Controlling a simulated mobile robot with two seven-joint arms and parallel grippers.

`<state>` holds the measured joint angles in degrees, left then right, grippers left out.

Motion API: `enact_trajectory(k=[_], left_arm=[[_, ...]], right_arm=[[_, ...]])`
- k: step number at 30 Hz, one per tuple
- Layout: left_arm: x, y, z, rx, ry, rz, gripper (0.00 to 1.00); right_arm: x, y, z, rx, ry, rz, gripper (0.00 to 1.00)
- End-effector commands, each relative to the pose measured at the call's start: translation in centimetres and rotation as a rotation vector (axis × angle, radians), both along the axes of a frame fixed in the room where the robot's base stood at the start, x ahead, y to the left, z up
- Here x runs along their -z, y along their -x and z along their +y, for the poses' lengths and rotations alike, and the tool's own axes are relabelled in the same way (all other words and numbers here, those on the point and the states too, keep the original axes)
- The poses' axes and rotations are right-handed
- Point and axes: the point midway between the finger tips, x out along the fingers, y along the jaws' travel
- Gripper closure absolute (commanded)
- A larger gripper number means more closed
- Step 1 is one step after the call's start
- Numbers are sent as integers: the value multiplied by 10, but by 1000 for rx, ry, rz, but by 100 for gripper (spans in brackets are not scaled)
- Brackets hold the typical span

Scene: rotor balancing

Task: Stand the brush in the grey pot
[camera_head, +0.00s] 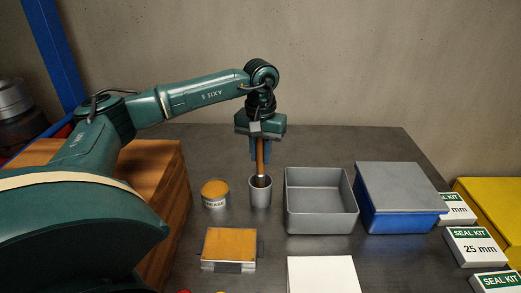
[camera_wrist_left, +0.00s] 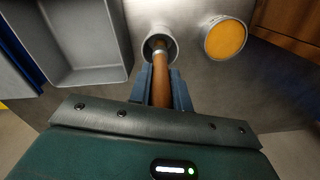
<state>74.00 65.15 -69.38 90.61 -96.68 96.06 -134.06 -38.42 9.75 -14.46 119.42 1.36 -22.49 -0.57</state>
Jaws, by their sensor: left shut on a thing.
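The brush (camera_head: 261,160) has a brown wooden handle and is upright, with its lower end inside the mouth of the grey pot (camera_head: 260,194). My left gripper (camera_head: 260,157) is above the pot and shut on the brush handle. In the left wrist view the handle (camera_wrist_left: 161,88) runs between the blue fingers (camera_wrist_left: 161,90) down into the pot (camera_wrist_left: 150,42). The brush's tip is hidden inside the pot, and I cannot tell whether it touches the bottom. My right gripper is not in view.
A grease tin (camera_head: 215,193) with an orange top stands just left of the pot. An open grey tray (camera_head: 322,226) is close on the right, then a blue box with a grey lid (camera_head: 400,190). An orange-topped block (camera_head: 229,247) lies in front. Seal kit boxes (camera_head: 475,246) are at far right.

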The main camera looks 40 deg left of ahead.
Motion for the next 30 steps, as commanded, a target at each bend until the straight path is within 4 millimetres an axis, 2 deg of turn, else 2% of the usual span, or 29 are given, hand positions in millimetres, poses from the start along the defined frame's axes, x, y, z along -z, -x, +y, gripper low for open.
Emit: enact_trajectory(k=[12,13,21,30], left_arm=[[3,0,0,0,1,0,100],[3,0,0,0,1,0,78],[3,0,0,0,1,0,56],[0,0,0,0,1,-1,55]], right_arm=[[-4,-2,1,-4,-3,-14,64],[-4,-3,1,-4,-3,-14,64],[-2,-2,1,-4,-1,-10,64],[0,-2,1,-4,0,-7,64]])
